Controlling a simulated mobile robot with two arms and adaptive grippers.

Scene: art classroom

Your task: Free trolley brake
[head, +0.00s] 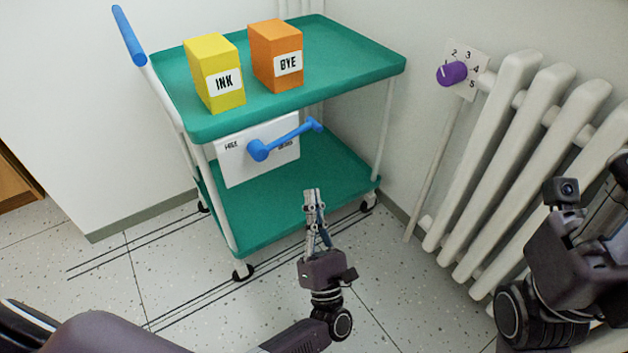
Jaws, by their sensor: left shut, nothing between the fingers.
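A two-shelf trolley with green shelves (340,50) and a white frame stands on the floor against the wall. A blue brake lever (290,139) is mounted on a white plate (237,169) below its top shelf. The lever slants up to the right from its pivot; small labels at the plate's two ends are hard to read. My left gripper (313,193) is shut and empty, in front of the lower shelf, below the lever and apart from it. My right arm shows at the right edge; its fingers cannot be made out.
A yellow INK box (215,70) and an orange DYE box (275,55) stand on the top shelf. A blue handle (129,36) rises at the trolley's left. A white radiator (500,150) with a purple dial (452,73) is on the right. Dark lines run along the floor.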

